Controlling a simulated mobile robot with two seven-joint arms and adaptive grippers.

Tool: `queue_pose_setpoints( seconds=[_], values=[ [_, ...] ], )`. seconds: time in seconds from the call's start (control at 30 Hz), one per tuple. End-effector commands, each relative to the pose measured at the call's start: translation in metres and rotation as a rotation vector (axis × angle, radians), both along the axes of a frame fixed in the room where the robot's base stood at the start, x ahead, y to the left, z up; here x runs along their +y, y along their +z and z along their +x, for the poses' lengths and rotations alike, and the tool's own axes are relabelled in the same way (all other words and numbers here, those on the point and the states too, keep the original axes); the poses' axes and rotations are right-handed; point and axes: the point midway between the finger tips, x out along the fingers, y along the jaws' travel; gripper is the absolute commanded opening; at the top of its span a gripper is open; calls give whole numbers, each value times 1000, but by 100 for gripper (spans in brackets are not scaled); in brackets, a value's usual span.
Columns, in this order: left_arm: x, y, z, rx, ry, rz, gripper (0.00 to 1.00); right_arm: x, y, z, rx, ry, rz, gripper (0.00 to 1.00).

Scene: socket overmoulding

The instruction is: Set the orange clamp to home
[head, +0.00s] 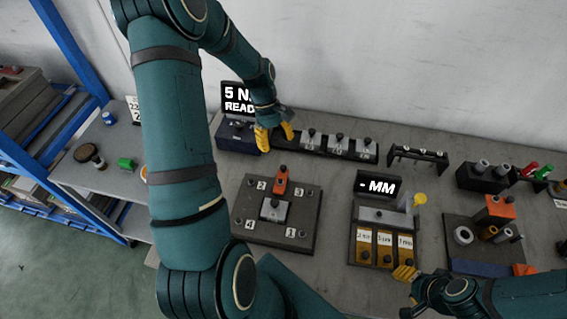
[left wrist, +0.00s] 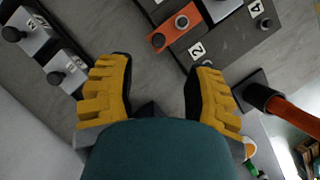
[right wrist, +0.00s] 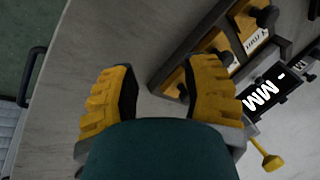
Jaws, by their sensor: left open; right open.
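The orange clamp (head: 281,181) sits on a dark square plate (head: 305,222) with corner labels 1 to 4, lying over the back of a grey block (head: 274,210). In the left wrist view the orange clamp (left wrist: 172,33) shows at the top, beyond the fingertips. My left gripper (head: 275,134) is open and empty behind the plate, in front of the back row of grey blocks, apart from the clamp. My right gripper (head: 408,282) is open and empty at the front right, beside a fixture with yellow labelled blocks (head: 384,245). One of its fingers is hard to make out in the head view.
A display reading "- MM" (head: 377,186) stands behind the labelled fixture. Grey blocks with black knobs (head: 338,146) line the back. An orange handle (left wrist: 292,112) shows near the left gripper. An orange-topped block (head: 499,207) stands at right. My left arm hides part of the table.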

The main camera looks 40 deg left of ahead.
Motion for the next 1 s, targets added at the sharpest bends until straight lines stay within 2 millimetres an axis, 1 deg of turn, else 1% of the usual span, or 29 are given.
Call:
queue_pose_setpoints(
  seconds=[0.03, 0.2, 0.4, 0.6, 0.9, 0.97, 1.0],
  values=[
    [-4, -11, -2, 4, 0, -3, 52, 0, -1, 0, 0, 0, 0, 47],
    [-16, -41, -5, 4, 0, -2, 52, 0, -3, 0, -1, 0, -1, 47],
    [-26, -67, -8, 2, -1, -1, 52, 0, -4, 0, -1, 0, -1, 47],
    [-30, -77, -9, 0, 1, 0, 52, 0, -4, 0, -1, 0, -1, 47],
    [-31, -78, -9, 0, 1, 1, 51, 0, -4, 0, -1, 0, -1, 47],
    [-31, -78, -9, 0, 1, 1, 30, 0, -4, 0, -1, 0, -1, 47],
    [-31, -78, -9, 0, 1, 1, 16, 0, -4, 0, -1, 0, -1, 47]
  ],
)
